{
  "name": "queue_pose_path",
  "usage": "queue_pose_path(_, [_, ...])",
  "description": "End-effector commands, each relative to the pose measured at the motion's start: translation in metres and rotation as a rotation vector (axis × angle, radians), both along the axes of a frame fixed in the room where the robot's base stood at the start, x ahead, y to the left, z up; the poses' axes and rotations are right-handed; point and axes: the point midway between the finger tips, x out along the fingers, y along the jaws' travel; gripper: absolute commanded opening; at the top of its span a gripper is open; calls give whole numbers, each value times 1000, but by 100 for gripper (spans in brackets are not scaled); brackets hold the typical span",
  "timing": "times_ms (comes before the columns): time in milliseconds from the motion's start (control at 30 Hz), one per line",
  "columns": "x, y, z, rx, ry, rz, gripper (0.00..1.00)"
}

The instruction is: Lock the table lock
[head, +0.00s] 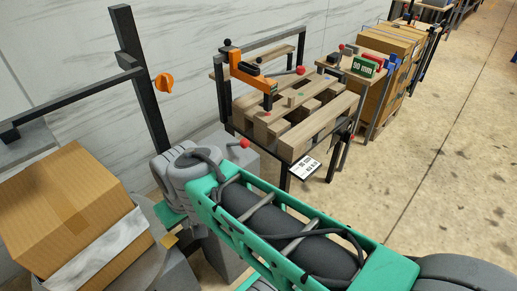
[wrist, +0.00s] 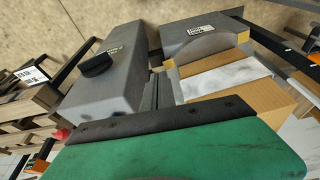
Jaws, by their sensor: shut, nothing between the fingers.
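No part is plainly marked as the table lock. A red ball knob (head: 244,143) on a short lever shows beside the grey machine (head: 228,165), between my arm and the pallet table; I cannot tell if it is the lock. An orange clamp-like part (head: 250,78) and another red-ended lever (head: 300,70) are on the pallet table. In the wrist view, a red part (wrist: 62,134) shows at the left. My gripper (wrist: 160,118) shows as a green body with a dark edge, shut and empty, above the machine and apart from the red knobs. Its fingertips are not clear.
A cardboard box (head: 70,205) rests in a grey cradle at the left. A black post with an orange knob (head: 164,83) stands behind it. A bench with a green display (head: 363,66) stands beyond. The floor at right is clear.

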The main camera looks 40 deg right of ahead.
Motion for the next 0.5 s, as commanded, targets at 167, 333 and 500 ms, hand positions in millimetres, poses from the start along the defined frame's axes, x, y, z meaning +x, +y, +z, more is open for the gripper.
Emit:
queue_pose_path(167, [4,-6,-3,24,2,-64,0])
queue_pose_path(333, [32,-50,-16,209,0,-487,0])
queue_pose_path(500, [56,-131,-33,572,-14,-1153,0])
